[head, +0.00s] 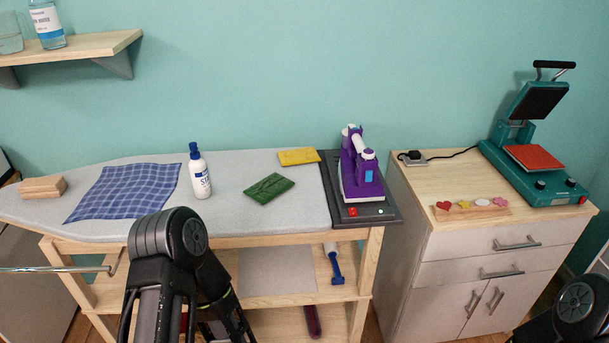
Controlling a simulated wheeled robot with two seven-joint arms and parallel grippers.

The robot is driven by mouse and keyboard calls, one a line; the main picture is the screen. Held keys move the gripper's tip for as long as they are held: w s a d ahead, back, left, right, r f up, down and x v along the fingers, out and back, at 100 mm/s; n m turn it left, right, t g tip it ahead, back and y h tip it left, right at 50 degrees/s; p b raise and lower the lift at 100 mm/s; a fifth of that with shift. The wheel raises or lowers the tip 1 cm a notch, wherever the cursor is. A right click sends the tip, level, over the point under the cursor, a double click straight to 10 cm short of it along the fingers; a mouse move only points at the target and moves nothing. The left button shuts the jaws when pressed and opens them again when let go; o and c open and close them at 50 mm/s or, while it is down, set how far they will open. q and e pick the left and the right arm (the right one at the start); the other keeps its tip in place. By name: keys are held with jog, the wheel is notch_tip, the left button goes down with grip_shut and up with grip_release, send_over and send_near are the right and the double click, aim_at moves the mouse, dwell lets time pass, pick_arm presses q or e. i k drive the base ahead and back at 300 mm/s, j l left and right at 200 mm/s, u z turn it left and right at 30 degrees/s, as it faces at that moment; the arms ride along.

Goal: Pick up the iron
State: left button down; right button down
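The iron (362,172) is purple and white. It stands on a dark rest (333,178) at the right end of the ironing board (245,214), with its white-topped handle upward. The rest has a red switch and a small light at its front. One of my arms rises at the lower left centre, in front of the board, and part of my other arm shows at the bottom right corner. Neither gripper's fingertips can be seen. No part of my arms touches the iron.
A cabinet (440,235) with a teal heat press (530,170) stands right, across a narrow gap.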

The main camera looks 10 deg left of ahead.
aim_at(352, 167)
jog(key=i+l+u, duration=0.15)
jog(key=l, duration=0.35)
jog(key=i+l+u, duration=0.15)
jog(key=l, duration=0.4)
jog(key=i+l+u, duration=0.15)
jog(key=l, duration=0.4)
jog(key=l+u, duration=0.15)
jog(key=l, duration=0.4)
jog(key=i, duration=0.05)
